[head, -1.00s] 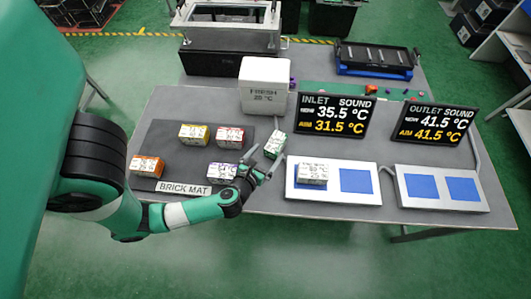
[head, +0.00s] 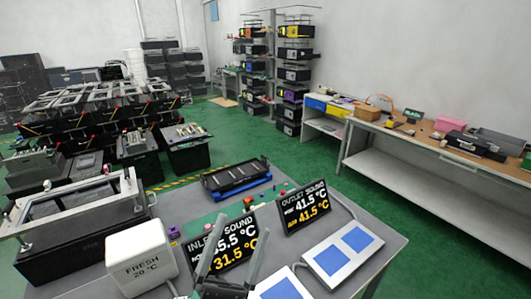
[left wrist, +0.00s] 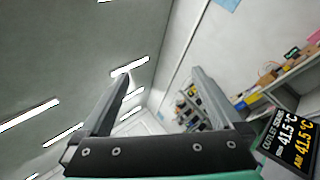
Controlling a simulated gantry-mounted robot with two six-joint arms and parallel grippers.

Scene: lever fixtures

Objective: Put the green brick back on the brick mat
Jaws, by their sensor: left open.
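My left gripper (head: 240,236) is at the bottom of the head view, its two fingers spread and pointing up in front of the inlet sign. In the left wrist view its open fingers (left wrist: 160,75) have nothing between them, with ceiling and wall behind. My right gripper is not in view.
The inlet sign (head: 238,250) and outlet sign (head: 305,207) stand behind white plates with blue squares (head: 342,250). A black and blue tray (head: 237,180) lies farther back.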

